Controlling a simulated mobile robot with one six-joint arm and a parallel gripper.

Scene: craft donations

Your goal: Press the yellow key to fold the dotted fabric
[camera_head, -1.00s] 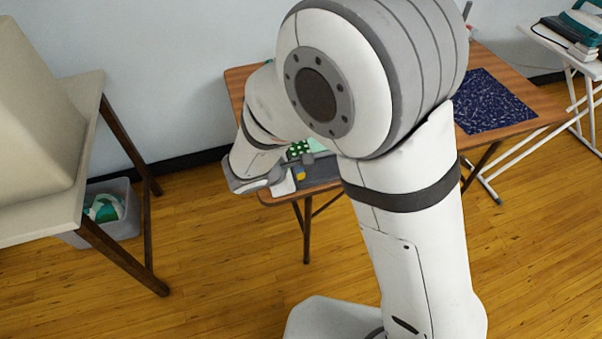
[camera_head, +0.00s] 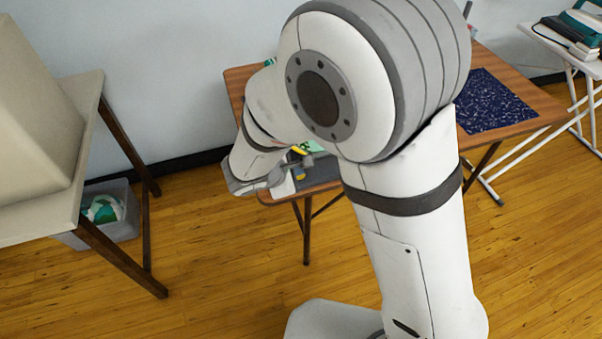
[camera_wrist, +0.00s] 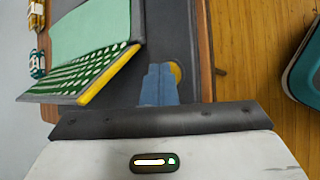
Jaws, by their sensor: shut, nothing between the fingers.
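The yellow key (camera_wrist: 176,73) sits on the dark grey folding board (camera_wrist: 177,30), mostly hidden behind my fingertips in the wrist view. It also shows as a small yellow spot in the head view (camera_head: 299,173). My gripper (camera_wrist: 160,84) is shut and empty, its fingertips at the key; I cannot tell whether they touch it. The dotted fabric shows a plain pale green face (camera_wrist: 95,35) and a green face with white dots (camera_wrist: 82,74). A yellow-edged flap (camera_wrist: 108,77) stands tilted by the dotted part.
The board lies on a wooden table (camera_head: 240,78), with a dark blue speckled cloth (camera_head: 492,103) to the right. Small teal and yellow bundles (camera_wrist: 37,62) lie past the board. My arm hides much of the table. A grey bin (camera_head: 123,225) stands under the left table.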

